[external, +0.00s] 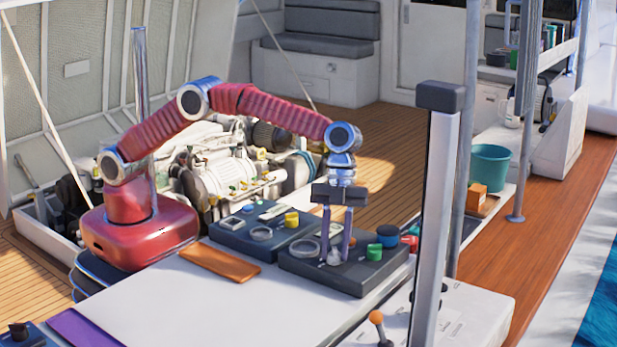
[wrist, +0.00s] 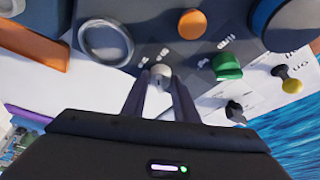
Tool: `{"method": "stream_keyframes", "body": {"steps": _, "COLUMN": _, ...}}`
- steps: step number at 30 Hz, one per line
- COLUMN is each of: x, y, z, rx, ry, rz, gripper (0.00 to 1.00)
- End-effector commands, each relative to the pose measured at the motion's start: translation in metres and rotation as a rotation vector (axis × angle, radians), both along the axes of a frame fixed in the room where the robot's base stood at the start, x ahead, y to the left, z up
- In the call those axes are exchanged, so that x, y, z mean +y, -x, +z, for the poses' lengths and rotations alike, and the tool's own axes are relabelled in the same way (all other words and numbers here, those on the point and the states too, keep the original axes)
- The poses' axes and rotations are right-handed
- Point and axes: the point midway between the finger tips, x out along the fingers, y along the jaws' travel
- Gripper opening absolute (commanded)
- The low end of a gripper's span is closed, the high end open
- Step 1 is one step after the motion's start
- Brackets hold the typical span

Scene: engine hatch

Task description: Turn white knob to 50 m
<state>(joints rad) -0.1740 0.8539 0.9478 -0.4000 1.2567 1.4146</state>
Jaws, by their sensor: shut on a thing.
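The white knob (wrist: 160,74) sits on a dark control panel, with small white markings around it too small to read. It also shows in the external view (external: 334,257) on the right-hand dark panel box (external: 355,283). My gripper (external: 336,250) points down over this box, its two fingers on either side of the white knob. In the wrist view my gripper (wrist: 160,84) is shut on the knob. The knob's pointer and its exact setting cannot be made out.
A second panel box (external: 262,234) stands to the left. An orange-brown slab (external: 220,263) lies on the white surface.

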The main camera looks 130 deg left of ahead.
Motion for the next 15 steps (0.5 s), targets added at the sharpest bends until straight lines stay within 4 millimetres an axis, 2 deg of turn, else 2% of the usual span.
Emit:
{"method": "stream_keyframes", "body": {"steps": 6, "x": 0.0018, "y": -0.0012, "z": -0.0012, "rx": 0.0, "ry": -0.002, "rz": -0.108, "gripper": 0.04}}
{"method": "stream_keyframes", "body": {"steps": 15, "x": 0.0019, "y": -0.0011, "z": -0.0014, "rx": 0.001, "ry": -0.003, "rz": -0.156, "gripper": 0.04}}
